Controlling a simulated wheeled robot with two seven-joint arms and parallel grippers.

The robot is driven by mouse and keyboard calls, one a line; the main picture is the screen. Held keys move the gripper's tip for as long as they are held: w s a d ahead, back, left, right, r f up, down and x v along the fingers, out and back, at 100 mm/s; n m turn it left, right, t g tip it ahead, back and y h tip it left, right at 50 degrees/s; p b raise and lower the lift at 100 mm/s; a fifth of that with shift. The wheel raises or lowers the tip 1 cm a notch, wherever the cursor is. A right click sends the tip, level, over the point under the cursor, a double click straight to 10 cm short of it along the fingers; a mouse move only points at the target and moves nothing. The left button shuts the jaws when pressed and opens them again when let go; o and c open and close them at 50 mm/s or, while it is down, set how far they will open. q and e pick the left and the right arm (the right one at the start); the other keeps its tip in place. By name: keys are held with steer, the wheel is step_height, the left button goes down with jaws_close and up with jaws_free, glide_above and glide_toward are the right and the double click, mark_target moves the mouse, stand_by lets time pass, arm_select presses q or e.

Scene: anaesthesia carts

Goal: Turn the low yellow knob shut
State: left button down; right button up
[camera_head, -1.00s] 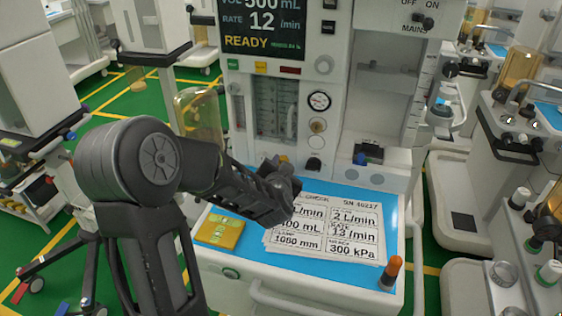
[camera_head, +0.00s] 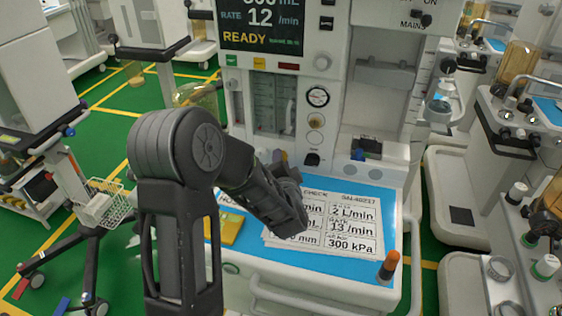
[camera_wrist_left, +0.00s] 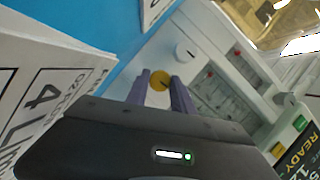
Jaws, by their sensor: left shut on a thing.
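The low yellow knob (camera_wrist_left: 160,80) shows in the left wrist view, on the pale machine front just above the blue work surface. The two purple-grey fingers of my left gripper (camera_wrist_left: 161,84) stand on either side of it, closed on it. In the head view, my left gripper (camera_head: 282,158) reaches the foot of the machine panel above the blue top (camera_head: 392,205). The knob is hidden there behind my gripper and wrist. My right gripper is not in view.
A printed check card (camera_head: 350,215) lies on the blue top, with a yellow box (camera_head: 229,229) to its left. An orange-capped item (camera_head: 389,266) stands at the front right corner. A white knob (camera_wrist_left: 185,52) sits close to the yellow one. Other carts flank the machine.

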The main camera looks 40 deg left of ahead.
arm_select(q)
steer(key=c, duration=1.1)
jaws_free()
steer(key=v, duration=0.7)
steer(key=shift+s+d, duration=0.25)
steer(key=shift+s, duration=0.05)
